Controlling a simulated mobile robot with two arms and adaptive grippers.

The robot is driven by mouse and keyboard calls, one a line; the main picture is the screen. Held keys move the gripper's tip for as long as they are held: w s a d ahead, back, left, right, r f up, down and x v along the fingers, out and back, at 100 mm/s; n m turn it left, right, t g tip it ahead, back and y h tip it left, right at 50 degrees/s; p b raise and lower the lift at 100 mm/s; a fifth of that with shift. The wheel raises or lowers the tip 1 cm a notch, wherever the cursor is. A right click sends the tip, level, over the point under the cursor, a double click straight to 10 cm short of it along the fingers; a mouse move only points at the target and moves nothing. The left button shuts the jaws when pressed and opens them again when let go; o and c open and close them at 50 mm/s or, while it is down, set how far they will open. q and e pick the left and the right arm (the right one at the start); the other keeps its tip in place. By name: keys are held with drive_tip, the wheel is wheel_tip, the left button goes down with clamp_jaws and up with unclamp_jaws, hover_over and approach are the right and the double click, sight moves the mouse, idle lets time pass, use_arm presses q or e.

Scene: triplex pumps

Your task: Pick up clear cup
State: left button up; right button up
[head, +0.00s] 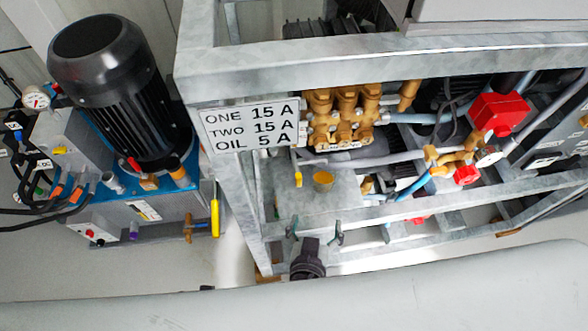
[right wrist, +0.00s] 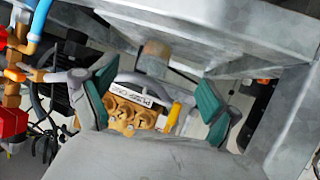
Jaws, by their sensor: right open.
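I cannot make out a clear cup for sure in either view. In the head view a round yellow-brown cap (head: 323,180) sits on top of a grey metal box (head: 318,205). In the right wrist view a short, tan-topped, greyish cylinder (right wrist: 154,56) shows beyond the gap between the fingers; I cannot tell whether it is the cup. My right gripper (head: 314,238) is in front of the grey box, its fingers apart and nothing between them. Its green-padded fingers also show spread in the right wrist view (right wrist: 157,100). My left gripper is not in view.
A galvanized frame (head: 400,52) surrounds the box, with a bar above and rails below. Brass pump heads (head: 340,115), a red box (head: 498,113) and hoses lie behind. A sign (head: 250,127) hangs at upper left. A black motor (head: 115,90) stands farther left.

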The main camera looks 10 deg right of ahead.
drive_tip(key=r, duration=0.1)
drive_tip(key=w+r+m, duration=0.1)
drive_tip(key=r, duration=0.1)
drive_tip(key=shift+w+t+h, duration=0.25)
drive_tip(key=shift+t+h, duration=0.15)
approach(324, 176)
drive_tip(key=r, duration=0.1)
drive_tip(key=w+r, duration=0.1)
drive_tip(key=r, duration=0.1)
drive_tip(key=shift+w+d, duration=0.15)
drive_tip(key=shift+d, duration=0.25)
drive_tip(key=shift+f+x, duration=0.15)
drive_tip(key=shift+x, duration=1.4)
drive_tip(key=shift+f+x, duration=0.15)
drive_tip(key=shift+x, duration=1.4)
drive_tip(key=shift+a, duration=0.15)
drive_tip(key=c, duration=1.4)
drive_tip(key=shift+r, duration=0.1)
